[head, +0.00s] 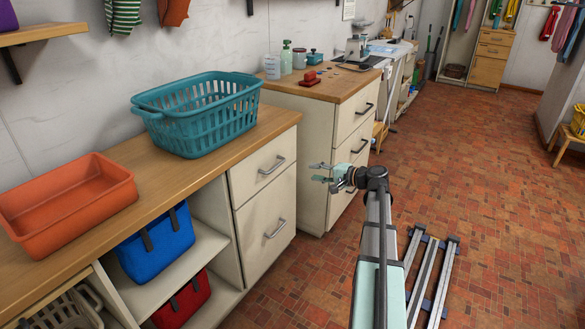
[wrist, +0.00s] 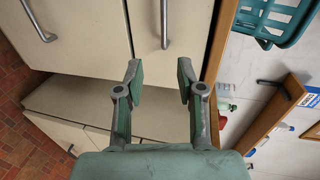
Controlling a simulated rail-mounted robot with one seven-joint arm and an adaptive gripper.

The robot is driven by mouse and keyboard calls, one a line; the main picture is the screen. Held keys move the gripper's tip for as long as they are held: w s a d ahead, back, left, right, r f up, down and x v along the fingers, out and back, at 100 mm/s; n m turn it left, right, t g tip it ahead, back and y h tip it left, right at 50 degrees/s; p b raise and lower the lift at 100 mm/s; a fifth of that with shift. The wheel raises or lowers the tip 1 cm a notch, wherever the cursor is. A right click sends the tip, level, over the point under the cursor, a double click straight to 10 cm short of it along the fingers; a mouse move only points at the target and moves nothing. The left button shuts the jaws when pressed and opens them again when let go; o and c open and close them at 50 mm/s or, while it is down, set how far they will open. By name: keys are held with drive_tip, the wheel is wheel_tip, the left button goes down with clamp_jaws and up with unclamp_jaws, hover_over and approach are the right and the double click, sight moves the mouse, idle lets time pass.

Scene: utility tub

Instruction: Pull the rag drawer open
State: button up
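The near cabinet has two cream drawer fronts, both shut: a short upper drawer (head: 262,168) and a taller lower drawer (head: 264,228). No label shows which is the rag drawer. The upper drawer's grey bar handle (head: 272,165) shows in the wrist view (wrist: 165,24), ahead of my fingers. The lower drawer's handle (head: 276,229) is at the wrist view's upper left (wrist: 36,22). My gripper (head: 318,173) is open and empty, to the right of the near cabinet in the head view. Its fingertips are apart in the wrist view (wrist: 159,76), with neither handle between them.
A teal basket (head: 200,128) and an orange tub (head: 65,205) stand on the near counter. A second drawer cabinet (head: 349,118) stands beyond. The brick floor (head: 470,170) at right is largely clear.

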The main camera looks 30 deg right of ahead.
sight(278, 166)
drive_tip(key=x, duration=0.6)
drive_tip(key=b+x, duration=0.1)
drive_tip(key=x, duration=0.4)
drive_tip(key=r+b+x, duration=0.1)
drive_tip(key=x, duration=0.5)
drive_tip(key=shift+w+a+f, duration=0.1)
drive_tip(key=shift+w+a, duration=0.15)
drive_tip(key=shift+a, duration=0.15)
clamp_jaws()
